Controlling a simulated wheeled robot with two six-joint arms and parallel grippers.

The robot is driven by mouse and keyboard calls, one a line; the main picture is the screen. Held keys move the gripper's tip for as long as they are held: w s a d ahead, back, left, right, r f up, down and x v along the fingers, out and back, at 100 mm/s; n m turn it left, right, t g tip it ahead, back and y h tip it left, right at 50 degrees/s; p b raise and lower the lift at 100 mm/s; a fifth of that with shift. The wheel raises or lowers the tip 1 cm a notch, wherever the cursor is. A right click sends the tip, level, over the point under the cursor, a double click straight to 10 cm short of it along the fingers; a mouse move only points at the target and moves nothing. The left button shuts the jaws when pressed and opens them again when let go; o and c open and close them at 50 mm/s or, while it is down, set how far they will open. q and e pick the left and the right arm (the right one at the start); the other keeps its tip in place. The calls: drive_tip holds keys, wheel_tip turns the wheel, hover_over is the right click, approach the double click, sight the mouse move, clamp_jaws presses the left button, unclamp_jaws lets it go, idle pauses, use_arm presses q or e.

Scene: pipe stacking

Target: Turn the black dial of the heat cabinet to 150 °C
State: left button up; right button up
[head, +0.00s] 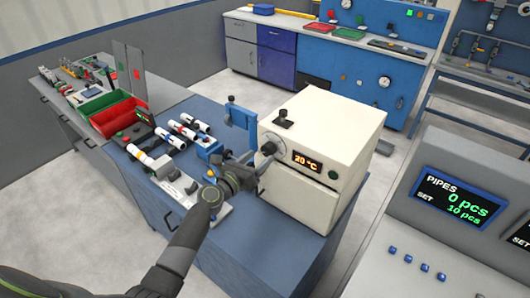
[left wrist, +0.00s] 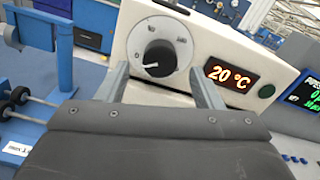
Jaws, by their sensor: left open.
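The heat cabinet (head: 315,150) is a cream box on the blue bench, and its lit display (head: 307,162) reads 20 °C. The black dial (left wrist: 158,58) sits on a round grey plate left of the display, with its white pointer aimed left and slightly down. In the head view the dial (head: 268,148) is partly covered by my gripper. My left gripper (head: 262,165) is at the cabinet front. In the left wrist view its open fingers (left wrist: 163,80) stand left and right of the dial, a little below it, with nothing between them. My right gripper is not seen.
Black-and-white pipes (head: 188,129) lie on the bench left of the cabinet, near a blue fixture (head: 240,120). Red and green bins (head: 110,112) stand farther left. A grey console (head: 440,230) with a PIPES screen is at the right.

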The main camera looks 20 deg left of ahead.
sight(266, 152)
use_arm(q)
drive_tip(key=shift+x, duration=2.15)
drive_tip(key=c, duration=1)
